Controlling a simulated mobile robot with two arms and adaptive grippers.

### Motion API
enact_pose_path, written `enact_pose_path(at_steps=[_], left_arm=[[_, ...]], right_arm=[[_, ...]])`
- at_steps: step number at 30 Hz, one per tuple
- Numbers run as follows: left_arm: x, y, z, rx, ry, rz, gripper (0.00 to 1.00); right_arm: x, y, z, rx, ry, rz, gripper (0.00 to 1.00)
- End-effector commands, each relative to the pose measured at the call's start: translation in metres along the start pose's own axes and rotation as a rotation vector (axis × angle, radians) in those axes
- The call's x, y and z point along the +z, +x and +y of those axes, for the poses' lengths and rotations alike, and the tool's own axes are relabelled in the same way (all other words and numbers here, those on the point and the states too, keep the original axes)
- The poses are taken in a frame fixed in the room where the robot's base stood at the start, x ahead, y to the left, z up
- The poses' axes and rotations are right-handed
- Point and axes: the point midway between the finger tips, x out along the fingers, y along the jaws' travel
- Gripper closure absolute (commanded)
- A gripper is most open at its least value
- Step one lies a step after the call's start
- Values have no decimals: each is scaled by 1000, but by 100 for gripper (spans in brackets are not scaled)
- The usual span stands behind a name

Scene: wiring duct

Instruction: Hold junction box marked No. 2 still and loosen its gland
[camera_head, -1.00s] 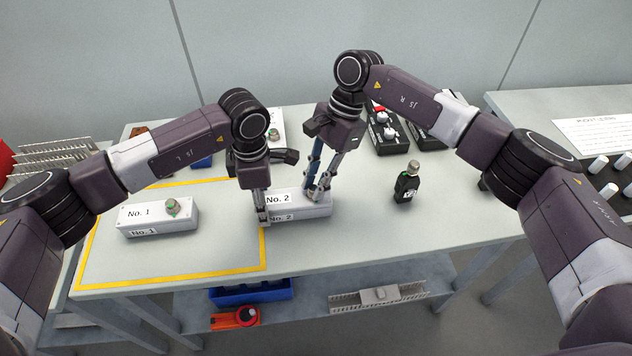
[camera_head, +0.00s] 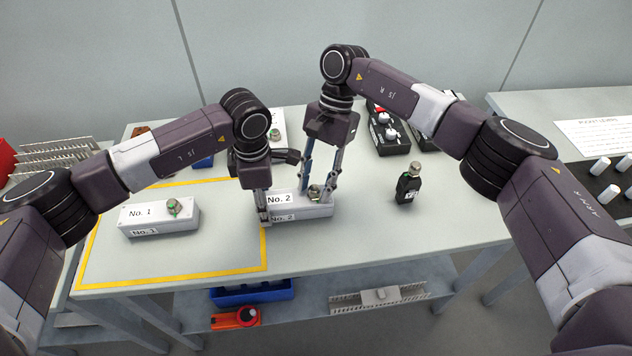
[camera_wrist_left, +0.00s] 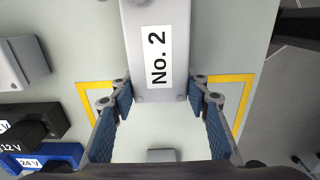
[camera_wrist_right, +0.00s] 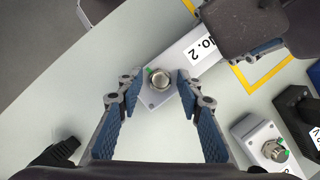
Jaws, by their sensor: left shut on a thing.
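The No. 2 junction box (camera_head: 312,212) is a light grey block with white labels, lying on the table just right of the yellow outline. My left gripper (camera_wrist_left: 158,92) is shut on its labelled end, one finger on each side. The metal gland (camera_wrist_right: 158,79) with a green mark stands upright on the box's other end. My right gripper (camera_wrist_right: 160,88) points down over that end with its fingers spread, one on each side of the gland. Gaps show between the fingers and the gland. In the head view, the right gripper (camera_head: 315,194) also shows its fingers apart.
The No. 1 box (camera_head: 190,221) with its own gland stands inside the yellow tape outline (camera_head: 180,277) at left. A black item with a metal top (camera_head: 408,187) stands to the right. A black control box (camera_head: 389,139) lies behind. The table front is clear.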

Motion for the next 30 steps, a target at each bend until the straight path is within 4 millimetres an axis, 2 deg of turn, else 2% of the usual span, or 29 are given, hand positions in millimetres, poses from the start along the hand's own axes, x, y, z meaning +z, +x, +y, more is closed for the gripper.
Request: enact_pose_path(at_steps=[5,30], left_arm=[[0,0,0,0,0,0,88],[0,0,0,-1,0,0,88]], right_arm=[[-1,0,1,-32,70,1,66],[3,0,4,-353,842,1,66]])
